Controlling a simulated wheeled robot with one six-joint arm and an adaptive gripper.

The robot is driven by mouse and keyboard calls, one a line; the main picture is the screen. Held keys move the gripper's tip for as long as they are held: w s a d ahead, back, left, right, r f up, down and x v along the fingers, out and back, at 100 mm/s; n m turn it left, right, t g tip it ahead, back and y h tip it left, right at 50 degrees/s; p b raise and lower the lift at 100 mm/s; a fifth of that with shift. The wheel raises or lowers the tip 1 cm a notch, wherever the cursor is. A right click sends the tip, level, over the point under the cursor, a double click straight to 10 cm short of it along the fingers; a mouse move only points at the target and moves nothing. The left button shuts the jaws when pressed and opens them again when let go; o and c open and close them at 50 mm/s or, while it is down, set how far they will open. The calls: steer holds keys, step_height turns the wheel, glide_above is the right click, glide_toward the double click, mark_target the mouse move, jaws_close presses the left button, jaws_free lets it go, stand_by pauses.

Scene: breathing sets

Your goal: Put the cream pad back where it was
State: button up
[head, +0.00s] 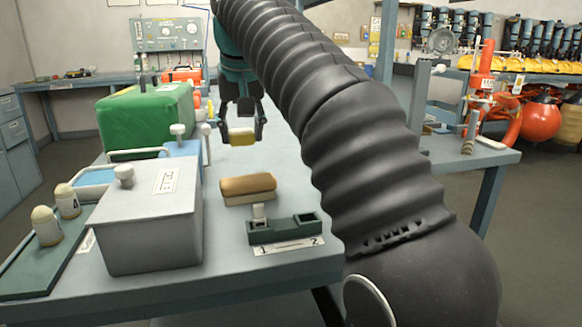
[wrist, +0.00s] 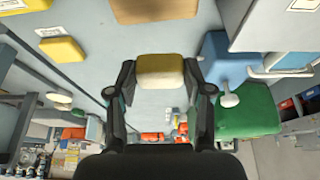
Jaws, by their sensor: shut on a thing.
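A tan-topped block with a paler lower layer (head: 248,187) lies nearer on the bench. It also shows at the top of the wrist view (wrist: 155,8). I cannot tell the pad's height above the bench.
A dark green holder (head: 268,238) marked 1 and 2 stands at the near edge, with a grey piece at 1. A grey lidded box (head: 150,235), a green case (head: 145,118) and a tray with two bottles (head: 45,262) fill the left.

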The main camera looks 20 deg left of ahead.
glide_above(283, 178)
steer(key=s, duration=0.1)
steer(key=f, duration=0.6)
steer(key=shift+s+d+f+b, duration=0.1)
steer(key=shift+d+f+b, duration=0.2)
steer(key=shift+d+b, duration=0.05)
steer(key=shift+f+b, duration=0.8)
steer(key=shift+f, duration=1.2)
steer(key=shift+f, duration=0.1)
steer(key=o, duration=1.1)
steer(key=p+v, duration=0.2)
steer(key=v, duration=1)
